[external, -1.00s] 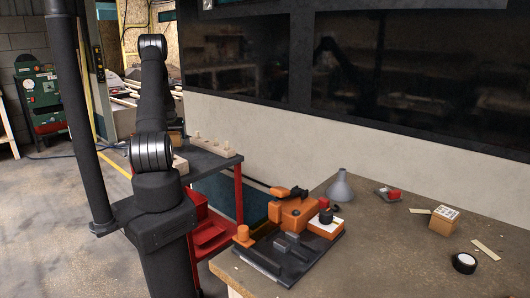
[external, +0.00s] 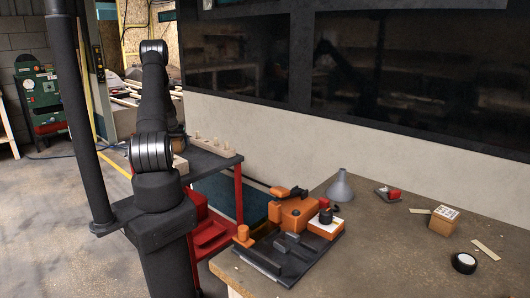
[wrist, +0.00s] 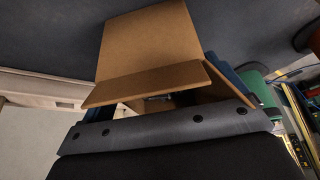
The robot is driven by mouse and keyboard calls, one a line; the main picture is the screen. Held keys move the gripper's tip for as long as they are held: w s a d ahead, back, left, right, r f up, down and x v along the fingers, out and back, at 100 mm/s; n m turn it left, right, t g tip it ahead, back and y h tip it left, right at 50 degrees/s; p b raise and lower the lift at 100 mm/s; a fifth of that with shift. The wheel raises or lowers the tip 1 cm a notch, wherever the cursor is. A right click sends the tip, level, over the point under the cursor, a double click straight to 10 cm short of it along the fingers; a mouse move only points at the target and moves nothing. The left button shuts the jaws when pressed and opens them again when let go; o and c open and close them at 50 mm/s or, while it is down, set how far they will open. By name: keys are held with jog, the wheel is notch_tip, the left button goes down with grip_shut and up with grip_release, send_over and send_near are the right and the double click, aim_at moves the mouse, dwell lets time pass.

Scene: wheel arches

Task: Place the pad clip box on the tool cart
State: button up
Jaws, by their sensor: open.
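A brown cardboard box (wrist: 150,45) with an open flap fills the middle of the wrist view, and I take it as the pad clip box. My gripper (wrist: 160,92) is open, with a blue finger partly visible on each side of the box. The box's contents are mostly hidden by its flap. A dark grey surface, seemingly the cart top, lies behind it; contact is not clear. In the external view the tool cart (external: 222,157) has a dark top and red frame. My arm hides the gripper and the box there.
A pale wooden block with pegs (external: 208,144) stands on the cart. The workbench (external: 385,260) holds an orange-and-black fixture (external: 290,215), a grey funnel (external: 340,187), a small labelled carton (external: 443,221) and a tape roll (external: 464,263). A dark post (external: 78,120) stands left of my arm.

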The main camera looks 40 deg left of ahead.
jog(key=shift+r, duration=0.1)
jog(key=v, duration=1.2)
jog(key=x, duration=1.2)
jog(key=shift+r, duration=0.1)
